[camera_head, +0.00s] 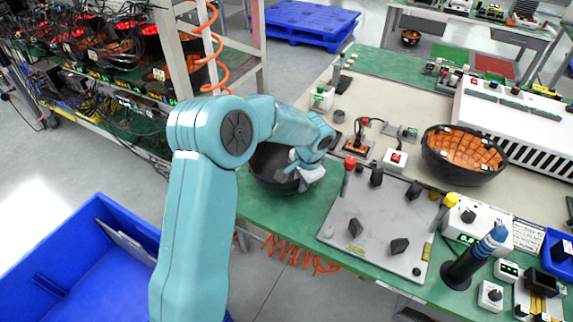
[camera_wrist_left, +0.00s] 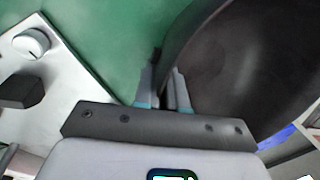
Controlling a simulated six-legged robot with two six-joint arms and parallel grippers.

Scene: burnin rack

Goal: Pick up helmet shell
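A dark, bowl-shaped helmet shell (camera_head: 268,172) sits open side up on the green edge of the workbench, partly hidden behind my left arm. It fills the right of the left wrist view (camera_wrist_left: 255,60), where its rim runs down between the fingers. My left gripper (camera_head: 290,168) is at the right side of the shell. In the left wrist view its two fingers (camera_wrist_left: 164,88) are close together, one on each side of the rim, and look shut on it. A second dark shell with an orange lining (camera_head: 465,152) stands further right on the bench. My right gripper is out of view.
A grey fixture plate (camera_head: 372,225) with black knobs lies just right of the shell. A red-capped post (camera_head: 347,175) rises near the gripper. A blue bin (camera_head: 85,270) is at lower left, and a rack with cables (camera_head: 110,90) is at upper left.

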